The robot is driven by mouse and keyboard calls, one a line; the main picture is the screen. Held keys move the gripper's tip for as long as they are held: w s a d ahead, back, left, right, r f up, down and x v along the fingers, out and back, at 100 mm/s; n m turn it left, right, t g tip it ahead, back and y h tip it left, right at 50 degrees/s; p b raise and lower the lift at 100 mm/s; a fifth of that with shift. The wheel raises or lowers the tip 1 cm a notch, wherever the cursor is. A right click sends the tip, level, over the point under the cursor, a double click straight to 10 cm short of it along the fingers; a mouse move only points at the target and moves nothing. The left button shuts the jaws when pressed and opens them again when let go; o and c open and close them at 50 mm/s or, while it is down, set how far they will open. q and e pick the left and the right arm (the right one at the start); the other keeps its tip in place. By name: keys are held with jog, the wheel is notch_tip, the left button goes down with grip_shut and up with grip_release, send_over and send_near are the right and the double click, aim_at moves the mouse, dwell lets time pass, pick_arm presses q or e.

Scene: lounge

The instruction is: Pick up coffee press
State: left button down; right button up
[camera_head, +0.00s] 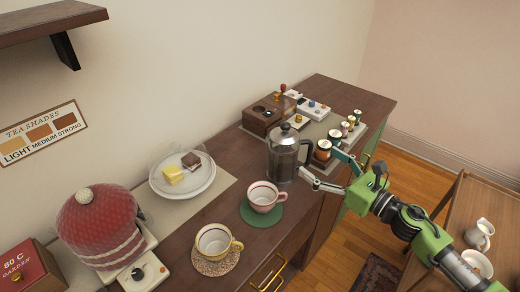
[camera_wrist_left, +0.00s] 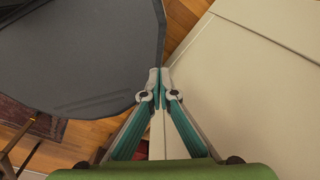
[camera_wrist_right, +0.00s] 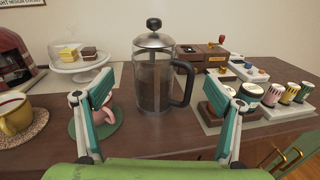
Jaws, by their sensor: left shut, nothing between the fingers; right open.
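The coffee press (camera_head: 284,155), a tall glass and metal pot with a dark lid knob and black handle, stands upright on the wooden counter. In the right wrist view the coffee press (camera_wrist_right: 155,75) is ahead, between and beyond the fingers, its handle on the right. My right gripper (camera_head: 328,170) is open beside the press's handle side; its spread teal-padded fingers also show in the right wrist view (camera_wrist_right: 163,112). It holds nothing. My left gripper (camera_wrist_left: 160,82) is shut and empty, away from the counter top; it is not seen in the head view.
A pink-rimmed cup (camera_head: 263,196) on a green coaster and a yellow cup (camera_head: 214,242) stand left of the press. A wooden grinder box (camera_head: 268,114) is behind it. Several small canisters (camera_wrist_right: 270,95) stand close on the right. A cake plate (camera_head: 183,178) is farther left.

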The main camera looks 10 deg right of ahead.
aim_at(297, 145)
jog(key=shift+n, duration=0.4)
jog(key=p+x, duration=0.1)
jog(key=x, duration=0.1)
jog(key=r+p+x, duration=0.1)
jog(key=x, duration=0.4)
jog(key=shift+a+r+p, duration=0.25)
jog(key=shift+a+p, duration=0.1)
jog(key=shift+p, duration=0.05)
jog(key=shift+w+a, duration=0.35)
jog(key=shift+w, duration=0.05)
jog(key=shift+w+a+p, duration=0.25)
jog(key=shift+w+p, duration=0.15)
jog(key=shift+p, duration=0.05)
jog(key=p+x, duration=0.1)
jog(key=x, duration=0.2)
jog(key=shift+a+f, duration=0.15)
jog(key=shift+a, duration=0.1)
jog(key=shift+w+a+f, duration=0.1)
jog(key=shift+w+a, duration=0.15)
jog(key=shift+w, duration=0.2)
jog(key=c, duration=2.2)
pick_arm(q)
jog(key=r, duration=0.5)
jog(key=shift+a+r, duration=0.2)
